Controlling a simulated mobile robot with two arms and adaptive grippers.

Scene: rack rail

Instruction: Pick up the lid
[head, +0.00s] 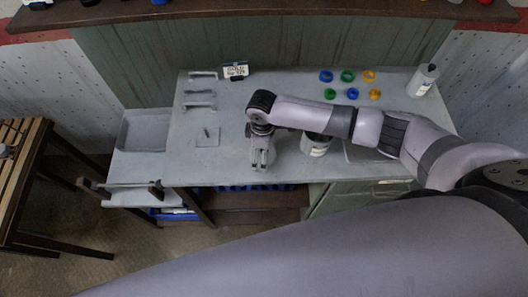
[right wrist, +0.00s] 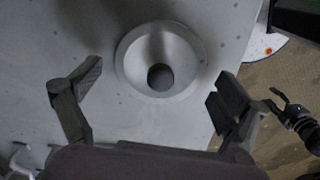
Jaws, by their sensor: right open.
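The lid (right wrist: 190,48) is a pale grey round disc with a darker round knob at its middle, lying on the grey bench in the right wrist view. My right gripper (head: 263,160) points down over the front part of the bench, left of a dark pot with a white label (head: 317,147). In the right wrist view its two fingers are spread wide and empty, with the lid showing between and beyond them. I cannot make out the lid in the head view, where the gripper covers that spot.
Several coloured rings (head: 347,75) and a white bottle (head: 424,79) stand at the back right. Grey handles (head: 200,93), a label card (head: 235,71) and a small plate (head: 207,135) lie at left. A grey tray (head: 144,131) sits beyond the bench's left edge.

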